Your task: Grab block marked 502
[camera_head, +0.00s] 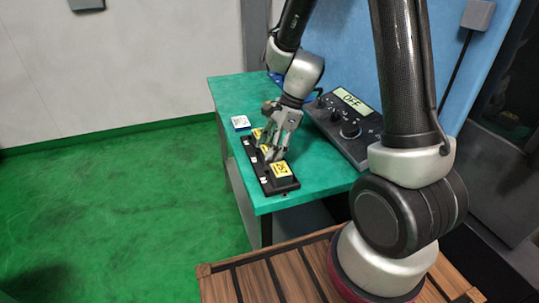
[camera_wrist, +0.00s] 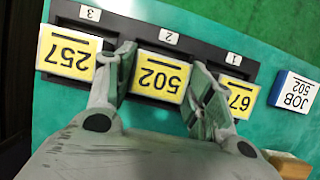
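The block marked 502 (camera_wrist: 160,77) is a white block with a yellow top face in the middle slot, labelled 2, of a black holder (camera_wrist: 187,46). My gripper (camera_wrist: 165,68) is open, with one finger on each side of this block and a visible gap to it. In the head view my gripper (camera_head: 276,150) is over the middle of the holder (camera_head: 284,188) and largely hides the middle block.
Block 257 (camera_wrist: 69,52) sits in slot 3, close beside one finger. A block starting 67 (camera_wrist: 238,98), partly hidden by the other finger, sits in slot 1. A control box reading OFF (camera_head: 345,125) stands on the green table (camera_head: 310,172).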

